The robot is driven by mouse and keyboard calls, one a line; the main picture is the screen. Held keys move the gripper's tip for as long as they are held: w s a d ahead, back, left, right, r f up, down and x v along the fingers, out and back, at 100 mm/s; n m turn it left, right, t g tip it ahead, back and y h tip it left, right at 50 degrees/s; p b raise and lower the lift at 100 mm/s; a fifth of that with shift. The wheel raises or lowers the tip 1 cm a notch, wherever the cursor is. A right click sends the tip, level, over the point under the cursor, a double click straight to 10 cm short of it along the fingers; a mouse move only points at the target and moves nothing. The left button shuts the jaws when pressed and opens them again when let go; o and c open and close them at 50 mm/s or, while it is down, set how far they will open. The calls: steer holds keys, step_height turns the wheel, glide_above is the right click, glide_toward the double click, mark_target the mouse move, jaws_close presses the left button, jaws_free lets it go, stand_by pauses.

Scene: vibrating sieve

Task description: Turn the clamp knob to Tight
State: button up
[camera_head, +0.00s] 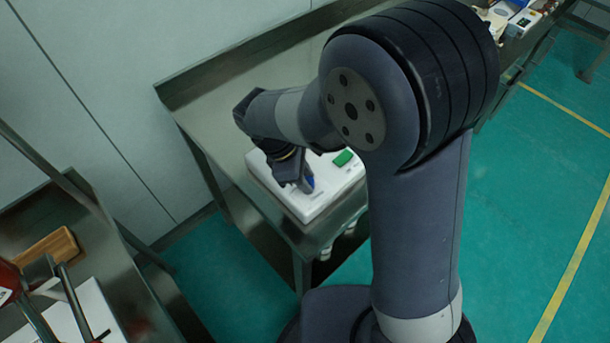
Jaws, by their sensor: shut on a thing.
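The white sieve machine base (310,212) sits on a steel table. My gripper (304,184) points down at the top of this base. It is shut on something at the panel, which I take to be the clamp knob. The fingers hide most of the knob, so I cannot read its setting or any Tight mark. A small blue part (309,181) shows right at the fingertips; I cannot tell what it belongs to. A green patch (343,158) is on the base to the right of my gripper. My arm hides the right end of the base.
The steel table (225,110) has bare room behind the machine, against the wall. Another bench at lower left holds a wooden tray (48,254) and metal rods. Boxes and small items (520,22) stand on the far bench at upper right. The green floor is open at right.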

steer(key=m+g, duration=0.1)
steer(key=m, duration=0.2)
steer(key=m+g+p, duration=0.1)
steer(key=m, duration=0.2)
steer(key=shift+w+y, duration=0.2)
steer(key=shift+y, duration=0.1)
steer(key=m+g+y, duration=0.1)
steer(key=m, duration=0.2)
steer(key=m+g, duration=0.1)
steer(key=m, duration=0.2)
steer(key=shift+w+d+y+p, duration=0.1)
steer(key=shift+d+y+p, duration=0.05)
steer(key=shift+y+p, duration=0.25)
steer(key=m+y, duration=0.1)
steer(key=m, duration=0.2)
steer(key=m+y, duration=0.1)
steer(key=m, duration=0.1)
steer(key=shift+d+m+g, duration=0.15)
steer(key=shift+m+g, duration=0.15)
steer(key=shift+m, duration=0.1)
steer(key=m+y, duration=0.1)
steer(key=m, duration=0.2)
steer(key=m+y, duration=0.1)
steer(key=m, duration=0.1)
steer(key=shift+d+m, duration=0.15)
steer(key=shift+m, duration=0.25)
steer(key=o, duration=1)
steer(key=shift+r, duration=0.1)
